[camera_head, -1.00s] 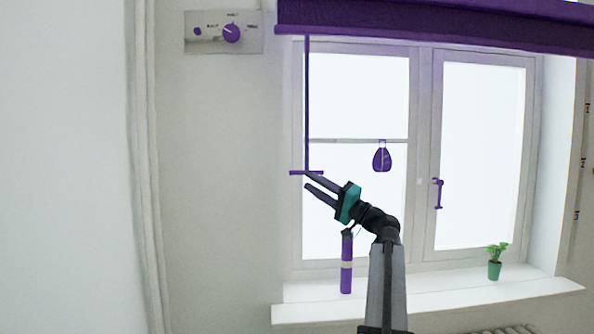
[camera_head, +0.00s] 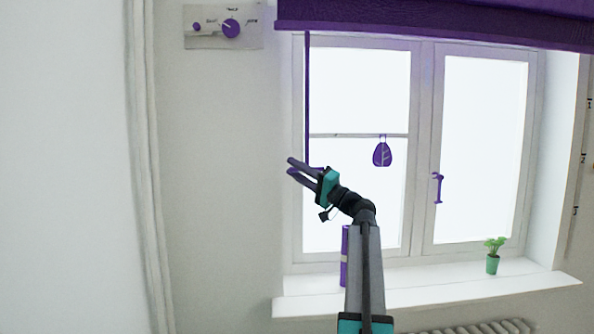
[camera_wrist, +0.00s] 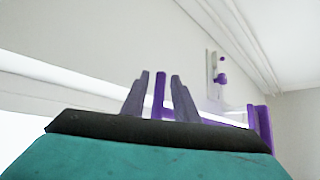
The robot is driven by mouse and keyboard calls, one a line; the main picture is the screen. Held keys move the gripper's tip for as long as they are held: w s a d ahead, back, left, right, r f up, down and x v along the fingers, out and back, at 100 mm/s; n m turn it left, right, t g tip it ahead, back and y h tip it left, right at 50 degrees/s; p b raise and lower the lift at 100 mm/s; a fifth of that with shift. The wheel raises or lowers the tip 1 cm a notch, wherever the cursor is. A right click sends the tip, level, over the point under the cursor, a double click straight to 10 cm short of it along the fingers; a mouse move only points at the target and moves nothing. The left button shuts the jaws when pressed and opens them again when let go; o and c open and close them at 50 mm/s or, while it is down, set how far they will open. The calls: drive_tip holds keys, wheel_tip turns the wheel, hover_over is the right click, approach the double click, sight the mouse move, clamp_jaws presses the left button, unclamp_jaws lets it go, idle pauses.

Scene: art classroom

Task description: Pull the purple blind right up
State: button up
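The purple blind (camera_head: 430,28) hangs across the top of the window, its lower edge just over the frame. A purple cord (camera_head: 307,95) drops from its left end to a short purple pull bar, now mostly hidden behind my gripper in the head view. My gripper (camera_head: 292,166) points left and slightly up at the cord's lower end. In the wrist view the pull bar (camera_wrist: 159,92) stands between my two fingers (camera_wrist: 160,80), with a narrow gap on each side. The fingers are open around it. The blind's edge (camera_wrist: 262,125) shows at the right there.
A dial panel (camera_head: 205,33) is on the wall at upper left. A purple cylinder (camera_head: 344,262) and a green potted plant (camera_head: 493,258) stand on the sill (camera_head: 430,287). A purple pendant (camera_head: 382,153) hangs before the left pane.

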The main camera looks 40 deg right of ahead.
clamp_jaws()
drive_tip(key=shift+r+b, duration=0.6)
drive_tip(key=shift+r, duration=4.15)
drive_tip(key=shift+o, duration=1.1)
unclamp_jaws()
drive_tip(key=shift+f, duration=0.1)
drive_tip(key=shift+s+f, duration=0.1)
